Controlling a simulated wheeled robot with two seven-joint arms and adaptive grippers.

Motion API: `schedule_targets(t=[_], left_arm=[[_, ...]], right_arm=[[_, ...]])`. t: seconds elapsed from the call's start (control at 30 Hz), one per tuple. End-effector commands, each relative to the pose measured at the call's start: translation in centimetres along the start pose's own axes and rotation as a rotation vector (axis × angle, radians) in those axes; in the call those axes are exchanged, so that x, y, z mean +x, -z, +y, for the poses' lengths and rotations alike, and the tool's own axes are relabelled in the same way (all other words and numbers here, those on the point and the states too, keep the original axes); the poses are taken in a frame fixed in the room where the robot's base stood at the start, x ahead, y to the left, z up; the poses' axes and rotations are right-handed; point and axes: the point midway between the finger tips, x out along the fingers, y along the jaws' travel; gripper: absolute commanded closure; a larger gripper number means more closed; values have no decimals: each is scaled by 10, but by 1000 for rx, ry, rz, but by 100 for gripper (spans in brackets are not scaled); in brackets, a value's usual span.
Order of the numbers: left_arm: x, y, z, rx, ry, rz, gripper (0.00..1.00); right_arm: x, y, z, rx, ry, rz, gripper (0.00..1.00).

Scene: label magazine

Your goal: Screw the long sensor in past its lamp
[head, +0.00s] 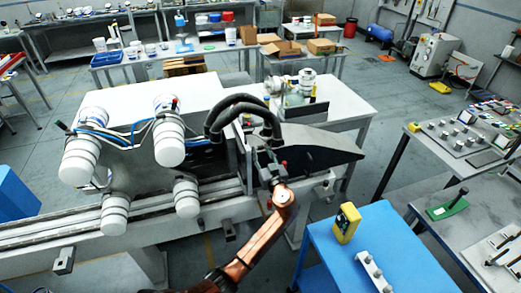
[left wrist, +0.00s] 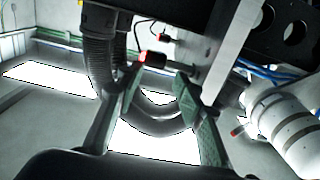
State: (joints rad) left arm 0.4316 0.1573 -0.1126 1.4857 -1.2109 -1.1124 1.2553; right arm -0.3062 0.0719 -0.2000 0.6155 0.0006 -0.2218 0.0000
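In the left wrist view a dark sensor with a red-lit lamp (left wrist: 149,59) juts out beside a metal bracket, just beyond the fingertips. A smaller dark piece with a red spot (left wrist: 163,36) hangs above it. I cannot tell for certain which is the long sensor, nor how deep either sits. My left gripper (left wrist: 157,82) has its two green fingers spread, with nothing held between them. In the head view my left gripper (head: 268,168) is up against the machine's right end, below thick black hoses, and the sensor is too small to make out. My right gripper is not in view.
Black hoses (head: 241,108) arch above the gripper, and a dark wedge-shaped plate (head: 318,146) extends right. White rollers (head: 169,137) stand left on the machine. A blue-topped table (head: 325,250) in front carries a yellow device (head: 347,222) and a white block (head: 374,271).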

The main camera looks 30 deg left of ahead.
Motion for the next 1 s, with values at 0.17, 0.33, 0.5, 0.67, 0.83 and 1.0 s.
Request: schedule_targets(t=[0.17, 0.33, 0.5, 0.67, 0.83, 1.0], left_arm=[[15, -4, 2, 4, 5, -7, 64], [16, -5, 2, 4, 5, -8, 64], [15, -5, 3, 4, 4, -7, 71], [15, -5, 3, 4, 4, -7, 82], [15, -5, 2, 4, 4, -7, 93], [15, -4, 2, 4, 5, -6, 100]], right_arm=[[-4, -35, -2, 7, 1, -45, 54], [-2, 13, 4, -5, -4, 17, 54], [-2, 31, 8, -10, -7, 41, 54], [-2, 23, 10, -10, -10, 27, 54], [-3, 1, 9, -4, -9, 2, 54], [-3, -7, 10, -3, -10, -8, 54]])
